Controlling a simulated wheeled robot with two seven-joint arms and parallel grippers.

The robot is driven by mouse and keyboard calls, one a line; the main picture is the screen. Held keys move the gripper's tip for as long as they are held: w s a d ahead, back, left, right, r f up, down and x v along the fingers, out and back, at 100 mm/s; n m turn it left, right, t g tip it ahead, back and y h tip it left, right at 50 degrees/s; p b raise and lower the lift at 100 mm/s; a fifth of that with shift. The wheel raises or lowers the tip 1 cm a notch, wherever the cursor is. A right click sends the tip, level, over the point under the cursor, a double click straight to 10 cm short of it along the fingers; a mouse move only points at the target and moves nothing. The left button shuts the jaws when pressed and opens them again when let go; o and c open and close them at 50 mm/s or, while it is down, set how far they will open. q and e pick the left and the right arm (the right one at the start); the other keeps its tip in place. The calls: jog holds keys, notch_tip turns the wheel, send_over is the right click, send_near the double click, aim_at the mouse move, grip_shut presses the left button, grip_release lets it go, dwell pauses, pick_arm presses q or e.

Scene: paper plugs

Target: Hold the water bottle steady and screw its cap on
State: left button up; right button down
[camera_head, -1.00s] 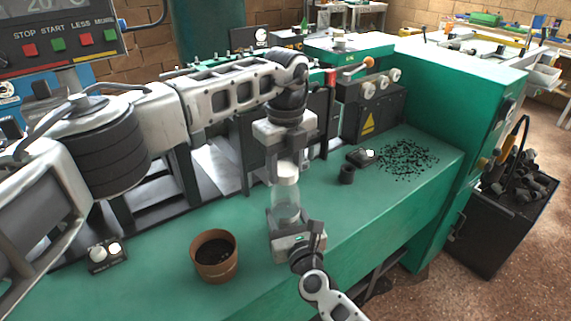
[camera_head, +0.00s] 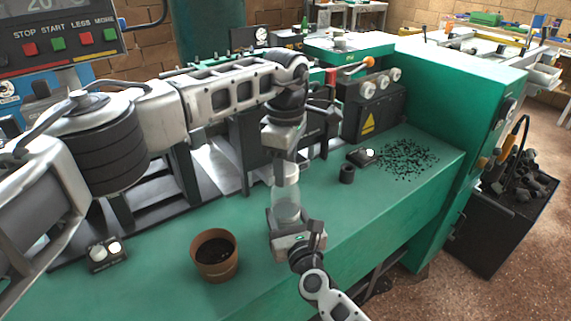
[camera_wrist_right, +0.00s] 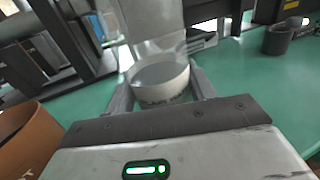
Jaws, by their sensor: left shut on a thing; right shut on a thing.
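The clear water bottle (camera_head: 286,206) stands upright above the green bench top in the head view. My right gripper (camera_head: 290,222) comes in from below and is shut around its lower part. In the right wrist view the two fingers (camera_wrist_right: 163,92) press on both sides of the bottle's pale lower part (camera_wrist_right: 160,76), which carries dark lettering. My left gripper (camera_head: 285,166) points straight down over the bottle's top and is shut there. The white cap is mostly hidden behind its finger, so I cannot tell how it sits on the neck.
A brown pot with dark contents (camera_head: 214,268) stands left of the bottle. A small black cup (camera_head: 346,174), a button box (camera_head: 362,158) and scattered black bits (camera_head: 406,160) lie to the right. Another button box (camera_head: 106,254) is at the left. The bench front is clear.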

pick_arm(q)
jog(key=o, duration=1.1)
jog(key=shift+o, duration=0.2)
jog(key=shift+r, duration=0.15)
notch_tip(320, 180, up, 12)
pick_arm(e)
jog(key=shift+c, duration=2.2)
grip_release()
jog(key=shift+s, duration=0.1)
pick_arm(q)
jog(key=shift+f, duration=0.3)
pick_arm(e)
jog(key=v, duration=1.5)
jog(key=shift+s+d, duration=0.2)
jog(key=shift+s, duration=0.15)
